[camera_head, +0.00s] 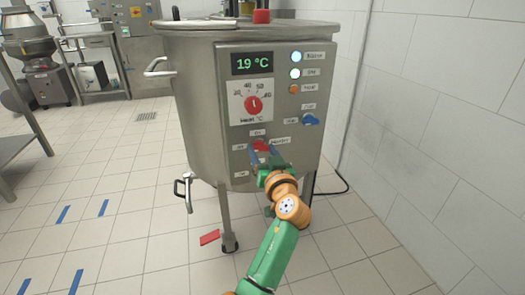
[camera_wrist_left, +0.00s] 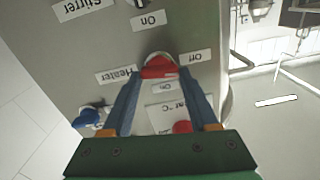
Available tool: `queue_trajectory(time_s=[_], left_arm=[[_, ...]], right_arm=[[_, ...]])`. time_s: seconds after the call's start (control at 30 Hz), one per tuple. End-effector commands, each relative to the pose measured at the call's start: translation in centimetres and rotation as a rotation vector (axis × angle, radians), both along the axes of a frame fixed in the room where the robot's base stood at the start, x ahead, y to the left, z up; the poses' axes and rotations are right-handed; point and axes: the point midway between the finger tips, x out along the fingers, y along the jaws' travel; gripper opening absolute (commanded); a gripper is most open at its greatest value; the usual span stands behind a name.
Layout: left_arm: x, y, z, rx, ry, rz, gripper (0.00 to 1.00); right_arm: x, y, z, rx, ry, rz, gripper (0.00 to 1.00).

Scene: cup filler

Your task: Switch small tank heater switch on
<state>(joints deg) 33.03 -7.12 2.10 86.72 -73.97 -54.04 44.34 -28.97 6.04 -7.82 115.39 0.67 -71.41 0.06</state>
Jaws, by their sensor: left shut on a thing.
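The heater switch, a small red knob (camera_head: 260,145), sits low on the front panel (camera_head: 236,140) of the steel tank. Labels surround it, and its pointing direction is hard to tell. In the left wrist view, upside down, the red knob (camera_wrist_left: 159,66) shows between my blue fingertips, near labels reading Heater, On and Off. My left gripper (camera_head: 264,152) is shut on this knob from the front; it also shows in the left wrist view (camera_wrist_left: 160,76). My right gripper is not in view.
Above are a 19 °C display (camera_head: 252,63), a red temperature dial (camera_head: 253,104), a blue knob (camera_head: 310,120) and indicator lights, with an orange one (camera_head: 294,89). A drain valve (camera_head: 185,190) juts out low left. A tiled wall (camera_head: 430,120) stands right. Floor at left is mostly clear.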

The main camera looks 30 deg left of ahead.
Motion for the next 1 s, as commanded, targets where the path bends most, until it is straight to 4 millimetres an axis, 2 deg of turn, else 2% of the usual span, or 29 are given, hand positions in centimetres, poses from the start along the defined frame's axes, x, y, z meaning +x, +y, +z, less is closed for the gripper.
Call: queue_trajectory(time_s=[0.43, 0.9, 1.0], left_arm=[[0.1, -0.1, 0.1, 0.267, 0.314, 0.0, 0.04], [0.2, -0.2, 0.0, 0.557, 0.654, 0.001, 0.04], [0.2, -0.2, 0.0, 0.617, 0.726, 0.001, 0.04]], right_arm=[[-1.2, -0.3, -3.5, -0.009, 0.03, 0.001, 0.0], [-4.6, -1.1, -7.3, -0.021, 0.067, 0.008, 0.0], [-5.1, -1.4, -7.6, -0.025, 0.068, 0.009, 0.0]])
